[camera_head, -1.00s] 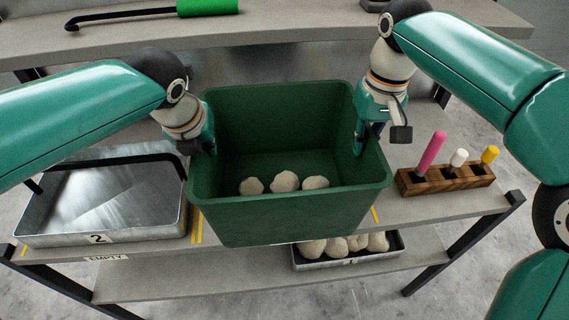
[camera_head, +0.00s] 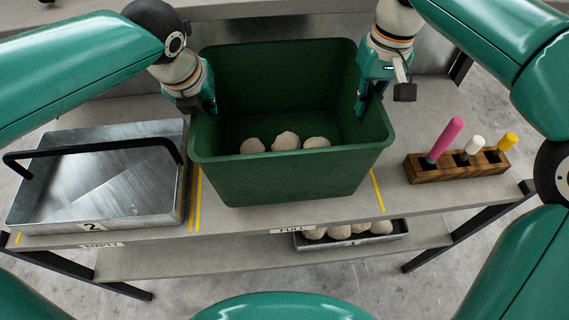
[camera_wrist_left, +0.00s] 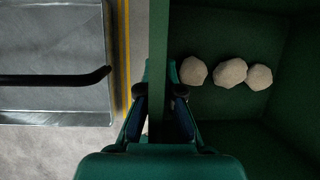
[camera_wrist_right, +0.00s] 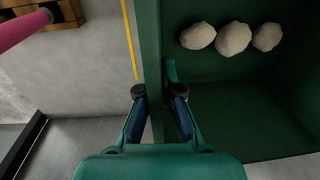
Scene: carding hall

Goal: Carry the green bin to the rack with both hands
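The green bin (camera_head: 290,182) is upright with three pale lumps (camera_head: 285,141) inside. It is at the rack's upper shelf (camera_head: 400,203), between yellow lines and behind a "FULL" label; I cannot tell whether its base touches the shelf. My left gripper (camera_head: 211,106) is shut on the bin's left wall, and my right gripper (camera_head: 361,103) is shut on its right wall. In the left wrist view the fingers (camera_wrist_left: 159,92) sit on both sides of the wall (camera_wrist_left: 158,40). The right wrist view shows the same for the right fingers (camera_wrist_right: 158,92).
A metal tray (camera_head: 100,215) with a black handle, marked 2, stands left of the bin. A wooden block (camera_head: 457,168) with pink, white and yellow pegs stands to the right. A tray (camera_head: 350,241) of pale lumps is on the lower shelf.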

